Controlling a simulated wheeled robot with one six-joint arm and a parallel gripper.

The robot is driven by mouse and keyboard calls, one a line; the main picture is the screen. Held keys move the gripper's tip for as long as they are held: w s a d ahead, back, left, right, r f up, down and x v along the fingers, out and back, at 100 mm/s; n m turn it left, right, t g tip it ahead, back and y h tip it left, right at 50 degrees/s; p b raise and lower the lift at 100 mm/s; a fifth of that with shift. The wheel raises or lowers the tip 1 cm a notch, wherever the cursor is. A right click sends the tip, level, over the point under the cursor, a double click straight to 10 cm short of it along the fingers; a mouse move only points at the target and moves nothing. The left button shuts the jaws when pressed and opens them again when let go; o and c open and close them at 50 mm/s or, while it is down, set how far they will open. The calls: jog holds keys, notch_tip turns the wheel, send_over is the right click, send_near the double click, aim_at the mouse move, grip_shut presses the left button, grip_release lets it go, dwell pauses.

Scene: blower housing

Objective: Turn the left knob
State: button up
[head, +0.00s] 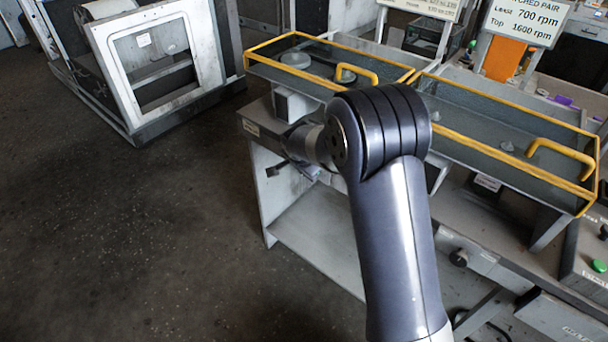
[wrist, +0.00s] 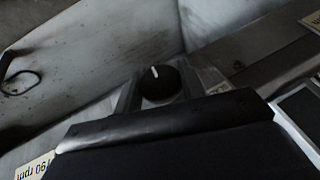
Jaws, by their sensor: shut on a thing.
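The left knob (wrist: 160,85) is round and black with a short white pointer mark. In the wrist view it sits between the two fingers of my gripper (wrist: 157,91), which is shut on it. The mark points up and slightly left in that picture. In the head view my arm hides the left knob, and only part of my gripper (head: 292,168) shows at the bench's left front. Another dark knob (head: 459,258) is on the front panel farther right.
Two trays with yellow rails, a left one (head: 335,52) and a right one (head: 480,104), top the bench. A sign (head: 525,20) reads 700 and 1600 rpm. A white-framed machine (head: 150,60) stands at the back left. The dark floor (head: 130,240) at left is clear.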

jog(key=n+g+h+p, duration=0.1)
jog(key=g+h+p, duration=0.1)
jog(key=g+h, duration=0.1)
jog(key=shift+a+h, duration=0.1)
jog(key=shift+h, duration=0.5)
jog(key=shift+n+g+h+p, duration=0.3)
jog(key=shift+g+h+p, duration=0.3)
jog(key=shift+g+h, duration=0.4)
jog(key=o, duration=1)
jog(key=shift+c, duration=0.2)
jog(key=v, duration=1)
jog(key=shift+a+r+b, duration=0.2)
jog(key=shift+a+b, duration=0.1)
jog(key=shift+b, duration=0.05)
jog(key=shift+f, duration=0.1)
